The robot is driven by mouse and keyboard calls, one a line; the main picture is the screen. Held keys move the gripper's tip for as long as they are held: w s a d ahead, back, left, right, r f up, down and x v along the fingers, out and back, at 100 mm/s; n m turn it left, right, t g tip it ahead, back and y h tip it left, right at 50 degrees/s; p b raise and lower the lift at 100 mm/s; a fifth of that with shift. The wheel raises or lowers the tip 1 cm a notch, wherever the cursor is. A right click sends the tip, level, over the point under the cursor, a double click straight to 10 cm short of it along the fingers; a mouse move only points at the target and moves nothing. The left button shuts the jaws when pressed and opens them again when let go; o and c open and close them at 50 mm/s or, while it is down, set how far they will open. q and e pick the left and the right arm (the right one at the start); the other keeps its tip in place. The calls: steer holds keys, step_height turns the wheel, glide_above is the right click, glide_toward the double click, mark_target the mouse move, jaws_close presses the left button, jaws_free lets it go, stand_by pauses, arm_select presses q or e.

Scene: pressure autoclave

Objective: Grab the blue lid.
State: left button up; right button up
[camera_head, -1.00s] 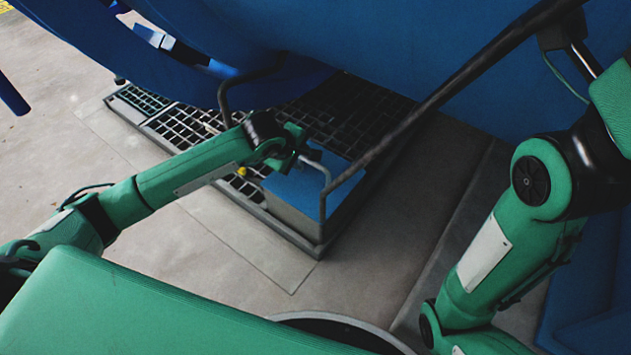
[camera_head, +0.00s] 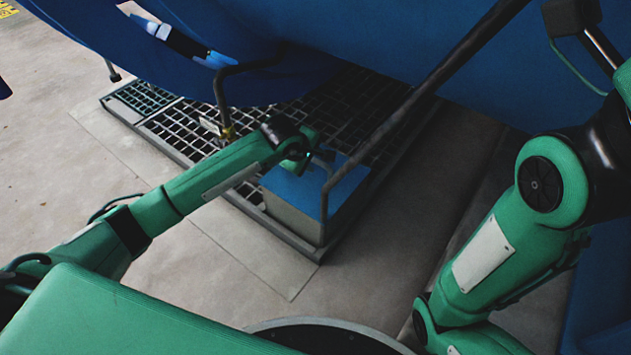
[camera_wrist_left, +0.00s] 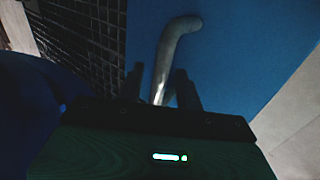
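The blue lid (camera_head: 301,187) tops a grey box on the floor grating, in the middle of the head view. It also fills much of the left wrist view (camera_wrist_left: 245,50). A bent metal handle (camera_wrist_left: 168,52) rises from the lid. My left gripper (camera_head: 318,158) is at the lid's handle in the head view and hides part of it. In the left wrist view its two dark fingers (camera_wrist_left: 160,88) stand apart, with the handle between them. I see a gap on either side of the handle; contact is not clear. My right gripper is not in view.
A dark rail (camera_head: 415,100) slants down close to the box's right side. A large blue vessel (camera_head: 330,35) overhangs the back. The black grating (camera_head: 190,125) lies behind and left of the box. Bare floor (camera_head: 235,255) is open in front.

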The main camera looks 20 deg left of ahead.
arm_select(q)
steer(key=shift+w, duration=0.1)
jaws_close()
steer(key=shift+f, duration=0.1)
stand_by(1.2)
